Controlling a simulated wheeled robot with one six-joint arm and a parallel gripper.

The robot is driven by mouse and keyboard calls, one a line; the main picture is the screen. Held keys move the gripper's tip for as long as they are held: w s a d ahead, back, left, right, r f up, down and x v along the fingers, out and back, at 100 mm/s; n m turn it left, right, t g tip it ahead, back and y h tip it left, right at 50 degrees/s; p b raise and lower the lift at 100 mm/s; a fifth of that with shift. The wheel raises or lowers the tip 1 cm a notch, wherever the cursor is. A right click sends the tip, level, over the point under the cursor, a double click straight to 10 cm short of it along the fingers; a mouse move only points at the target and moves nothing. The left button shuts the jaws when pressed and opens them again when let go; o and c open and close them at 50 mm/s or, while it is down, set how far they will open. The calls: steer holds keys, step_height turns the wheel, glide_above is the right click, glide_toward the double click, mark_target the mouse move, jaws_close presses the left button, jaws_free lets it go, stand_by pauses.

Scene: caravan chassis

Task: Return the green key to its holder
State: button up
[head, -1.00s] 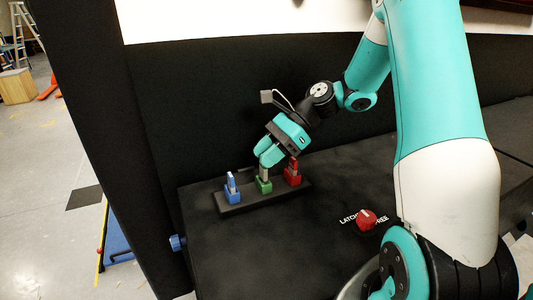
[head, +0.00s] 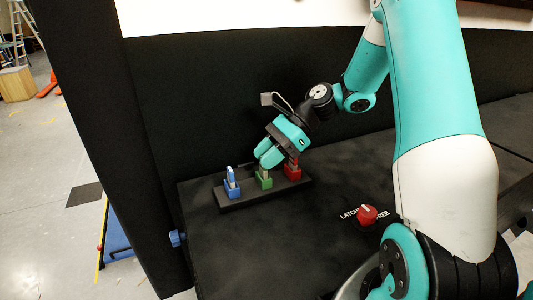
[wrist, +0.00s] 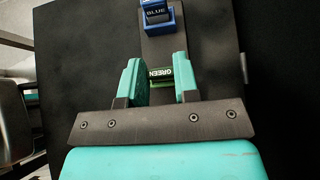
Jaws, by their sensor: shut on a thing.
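My gripper (head: 268,160) is over the green holder (head: 264,182), the middle one of three on a black strip. It is shut on the green key, which is mostly hidden between the fingers. A short greyish piece of the key (head: 264,171) shows between the fingertips and the holder. The key appears to be at or in the holder's top; how deep I cannot tell. In the wrist view my gripper's fingers (wrist: 160,78) straddle the green holder with its GREEN label (wrist: 160,74).
The blue holder with its key (head: 232,186) is to the left and the red holder (head: 292,172) is close on the right. A black wall rises behind.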

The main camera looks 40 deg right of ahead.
steer(key=shift+f, duration=0.55)
steer(key=o, duration=1.1)
steer(key=shift+f+b, duration=0.1)
steer(key=shift+b, duration=0.25)
steer(key=shift+c, duration=0.2)
